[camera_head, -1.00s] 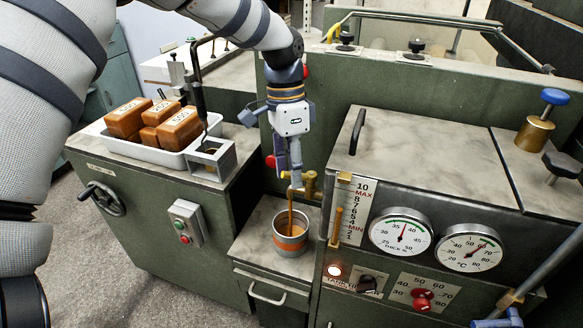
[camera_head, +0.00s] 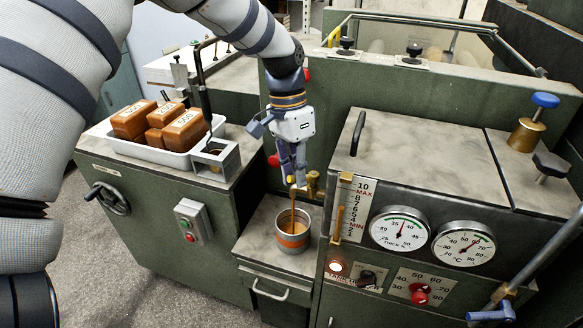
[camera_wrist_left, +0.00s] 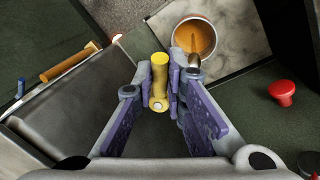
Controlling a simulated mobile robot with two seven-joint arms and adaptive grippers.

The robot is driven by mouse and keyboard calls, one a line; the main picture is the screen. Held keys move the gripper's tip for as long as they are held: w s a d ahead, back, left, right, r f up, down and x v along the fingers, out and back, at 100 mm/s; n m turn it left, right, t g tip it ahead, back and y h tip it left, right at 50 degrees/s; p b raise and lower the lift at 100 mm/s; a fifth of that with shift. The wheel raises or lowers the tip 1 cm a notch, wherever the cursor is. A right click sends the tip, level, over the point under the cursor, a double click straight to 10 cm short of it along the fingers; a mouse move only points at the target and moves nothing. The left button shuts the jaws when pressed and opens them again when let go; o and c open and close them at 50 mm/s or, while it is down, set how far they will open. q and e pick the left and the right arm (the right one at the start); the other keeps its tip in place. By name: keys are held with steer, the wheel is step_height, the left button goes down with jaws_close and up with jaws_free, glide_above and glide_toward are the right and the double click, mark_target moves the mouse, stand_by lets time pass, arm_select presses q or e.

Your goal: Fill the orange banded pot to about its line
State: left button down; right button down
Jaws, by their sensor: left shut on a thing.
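The orange banded pot (camera_head: 292,241) is a metal cup with an orange band, upright on the ledge below the brass tap (camera_head: 313,184). A thin brown stream (camera_head: 293,208) falls into it. Brown liquid covers the inside; its level against any line cannot be read. In the left wrist view the pot (camera_wrist_left: 193,38) shows from above, with the stream entering it. My left gripper (camera_head: 291,178) is at the tap, above the pot. In the wrist view its purple fingers (camera_wrist_left: 160,88) are shut on the yellow tap handle (camera_wrist_left: 159,78). My right gripper is not in view.
A white tray (camera_head: 160,154) of brown blocks stands on the left cabinet. The machine at right has a level scale (camera_head: 351,212), two dials (camera_head: 400,229) and a red knob (camera_head: 420,297). A red button (camera_wrist_left: 282,92) is near the pot in the wrist view.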

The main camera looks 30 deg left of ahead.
arm_select(q)
steer(key=shift+s+d+n+t+p, duration=0.2)
steer(key=shift+d+n, duration=0.25)
steer(key=shift+n, duration=0.85)
steer(key=shift+w+d+n+t+p, duration=0.1)
steer(key=shift+d+n+t, duration=0.25)
steer(key=shift+n, duration=0.95)
steer(key=shift+s+d+n+t+p, duration=0.15)
steer(key=shift+d+n, duration=0.4)
steer(key=shift+n, duration=0.75)
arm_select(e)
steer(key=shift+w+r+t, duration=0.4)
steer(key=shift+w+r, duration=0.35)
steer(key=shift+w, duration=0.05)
arm_select(q)
steer(key=c, duration=1.6)
jaws_free()
steer(key=shift+c, duration=0.2)
